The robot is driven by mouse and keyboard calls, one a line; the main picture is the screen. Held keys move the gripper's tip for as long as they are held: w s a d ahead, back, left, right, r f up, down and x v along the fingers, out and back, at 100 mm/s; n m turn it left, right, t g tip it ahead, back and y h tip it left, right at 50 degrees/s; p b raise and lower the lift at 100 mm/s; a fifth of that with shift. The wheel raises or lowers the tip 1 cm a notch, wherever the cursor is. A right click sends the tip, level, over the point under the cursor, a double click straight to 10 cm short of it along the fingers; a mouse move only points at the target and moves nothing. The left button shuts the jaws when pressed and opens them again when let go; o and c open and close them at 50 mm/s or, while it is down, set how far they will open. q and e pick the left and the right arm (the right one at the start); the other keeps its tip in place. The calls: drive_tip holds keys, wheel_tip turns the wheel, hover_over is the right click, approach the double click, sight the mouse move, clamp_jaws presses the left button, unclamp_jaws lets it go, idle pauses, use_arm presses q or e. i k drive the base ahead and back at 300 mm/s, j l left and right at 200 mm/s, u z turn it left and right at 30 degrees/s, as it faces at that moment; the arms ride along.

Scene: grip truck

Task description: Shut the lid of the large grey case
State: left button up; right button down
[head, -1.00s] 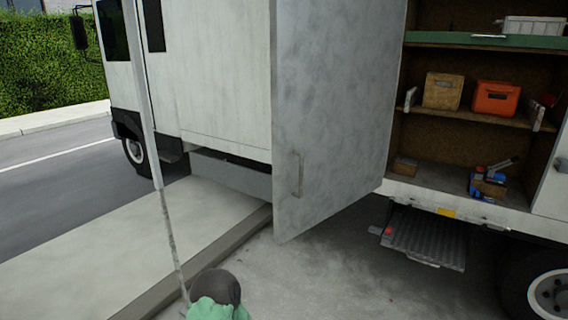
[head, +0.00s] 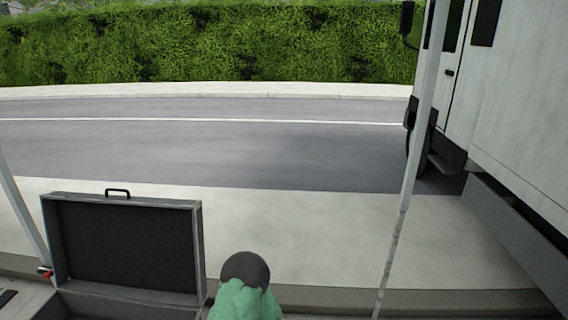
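The large grey case stands at the lower left of the head view, with its lid (head: 122,247) raised and nearly upright. The lid has a grey rim, a dark inner lining and a black handle (head: 118,192) on its top edge. Part of the case's bottom half (head: 125,308) shows below the lid at the picture's lower edge; the rest is cut off. Neither of my grippers is in view.
A white pole (head: 413,160) stands right of centre, and another pole (head: 22,222) is at the left beside the case. The white truck (head: 520,110) fills the right side. Pale pavement (head: 310,230) lies behind the case, then a road (head: 260,150) and a hedge (head: 220,45).

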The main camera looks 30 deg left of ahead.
sight(143, 248)
drive_tip(key=i+j+u, duration=0.15)
drive_tip(key=i+u, duration=0.3)
drive_tip(key=i+l+u, duration=0.15)
drive_tip(key=i+u, duration=0.3)
drive_tip(key=i, duration=0.25)
drive_tip(key=i+l+u, duration=0.25)
drive_tip(key=i+u, duration=0.2)
drive_tip(key=i, duration=0.1)
